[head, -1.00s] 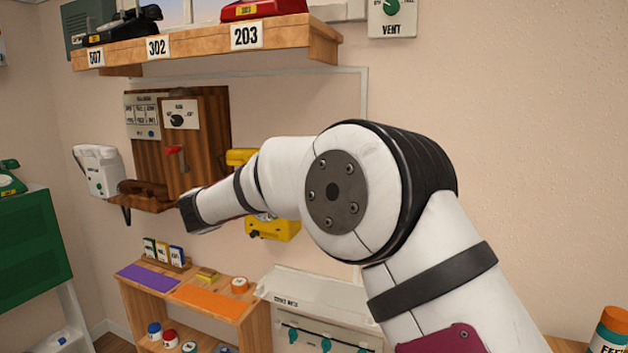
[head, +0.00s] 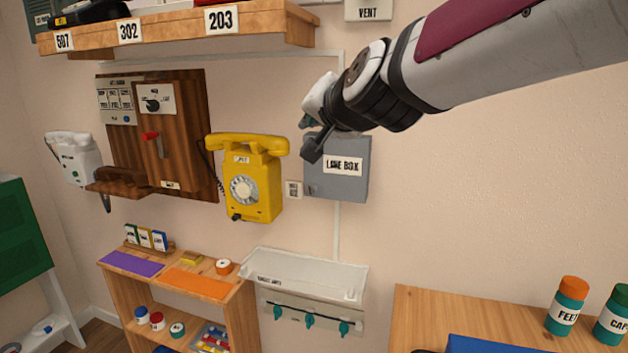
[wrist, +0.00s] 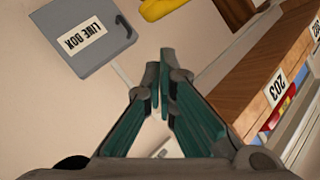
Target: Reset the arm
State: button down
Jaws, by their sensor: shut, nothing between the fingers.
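My gripper (head: 312,130) is in front of the wall near the grey line box (head: 337,168), at its upper left in the head view. My arm comes in from the upper right. In the wrist view my gripper (wrist: 159,85) has its two teal-sided fingers together at the tips, with nothing between them. The grey line box (wrist: 84,38) shows at the upper left there, apart from the fingers.
A yellow dial phone (head: 246,183) hangs left of the line box. A wooden shelf (head: 180,35) with number labels is above; its edge (wrist: 245,85) is right of my fingers in the wrist view. A white tray (head: 305,275) and a wooden table (head: 430,310) are below.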

jog(key=s+d+f+n+g+h, duration=0.1)
jog(key=s+d+f+g, duration=0.2)
jog(key=s+d+f, duration=0.3)
jog(key=s+d+f+n+g+h+p, duration=0.1)
jog(key=s+d+f, duration=0.5)
jog(key=s, duration=1)
jog(key=s+d+f+n+g+h, duration=0.2)
jog(key=s+d+f+g, duration=0.4)
jog(key=s, duration=0.5)
jog(key=shift+s+d+f+h, duration=0.3)
jog(key=shift+s+d+f, duration=0.1)
jog(key=shift+d, duration=0.35)
jog(key=c, duration=2.3)
grip_release()
jog(key=shift+r, duration=0.1)
